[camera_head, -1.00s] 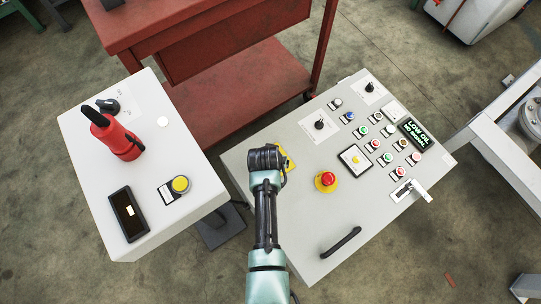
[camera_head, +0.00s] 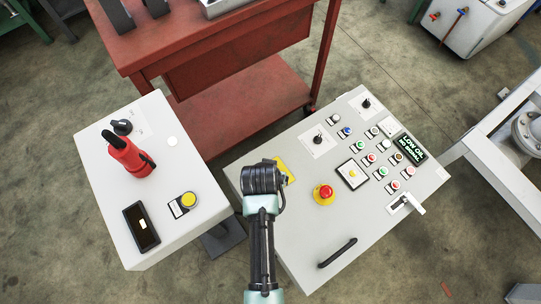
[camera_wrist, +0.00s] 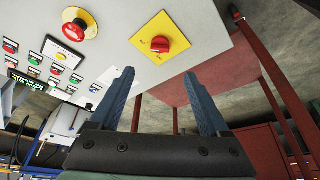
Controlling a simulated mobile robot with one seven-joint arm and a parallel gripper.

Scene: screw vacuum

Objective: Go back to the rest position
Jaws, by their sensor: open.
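My gripper (camera_wrist: 165,105) shows in the wrist view with its two blue-grey fingers spread apart and nothing between them. Beyond the fingertips, a red rotary switch (camera_wrist: 160,45) on a yellow plate (camera_wrist: 146,35) sits on the light grey control panel (camera_wrist: 205,30). In the head view, my arm reaches up from the bottom to the left part of the panel (camera_head: 300,235), and its dark wrist covers most of the yellow plate (camera_head: 285,170). The fingers are hidden in that view.
A red emergency button (camera_head: 325,192), several small buttons and a black handle (camera_head: 338,253) are on the panel. A red workbench (camera_head: 240,105) is behind. Floor shows between them.

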